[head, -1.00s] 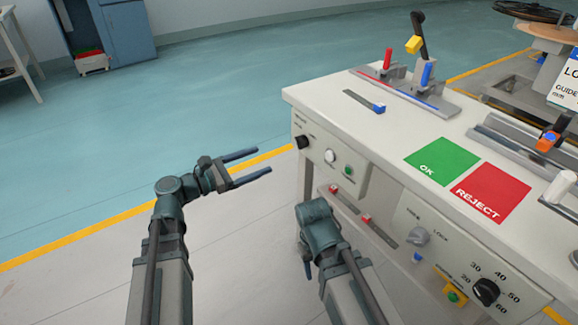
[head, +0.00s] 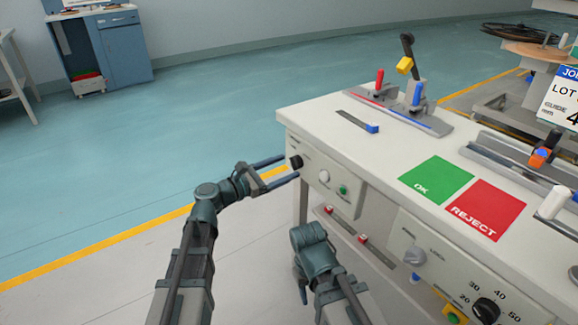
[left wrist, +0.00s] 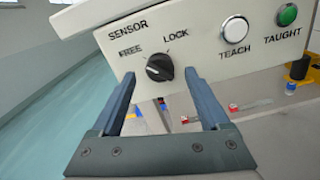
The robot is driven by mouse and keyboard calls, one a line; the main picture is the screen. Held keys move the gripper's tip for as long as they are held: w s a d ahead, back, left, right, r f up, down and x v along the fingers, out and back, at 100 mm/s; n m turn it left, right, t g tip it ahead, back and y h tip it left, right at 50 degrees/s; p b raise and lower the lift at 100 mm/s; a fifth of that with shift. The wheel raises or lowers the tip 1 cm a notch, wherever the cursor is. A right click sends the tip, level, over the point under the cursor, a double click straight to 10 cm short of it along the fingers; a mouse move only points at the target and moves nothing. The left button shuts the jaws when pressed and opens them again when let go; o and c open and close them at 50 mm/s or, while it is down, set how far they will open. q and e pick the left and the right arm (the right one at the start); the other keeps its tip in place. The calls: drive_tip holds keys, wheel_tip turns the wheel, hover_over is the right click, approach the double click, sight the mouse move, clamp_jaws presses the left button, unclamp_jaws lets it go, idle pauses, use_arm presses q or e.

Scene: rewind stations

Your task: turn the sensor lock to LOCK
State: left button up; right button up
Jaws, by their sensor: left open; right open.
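The sensor lock is a round black knob (left wrist: 159,67) on the pale front panel, under the words SENSOR, FREE and LOCK in the left wrist view. A pale pointer line shows on its face, but it is too small to be sure which word it points to. The knob also shows in the head view (head: 296,161) at the panel's left end. My left gripper (head: 290,167) is open, with its fingertips on either side of the knob and nothing gripped. Its fingers flank the knob in the left wrist view (left wrist: 160,80). My right gripper (head: 303,290) hangs low, partly hidden by its own arm.
Right of the knob are a white TEACH button (left wrist: 235,30) and a green TAUGHT lamp (left wrist: 287,15). The bench top (head: 330,150) overhangs the panel. The floor left of the bench is clear.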

sight(295, 163)
use_arm(q)
drive_tip(key=shift+x, duration=1.1)
drive_tip(key=shift+c, duration=0.3)
clamp_jaws()
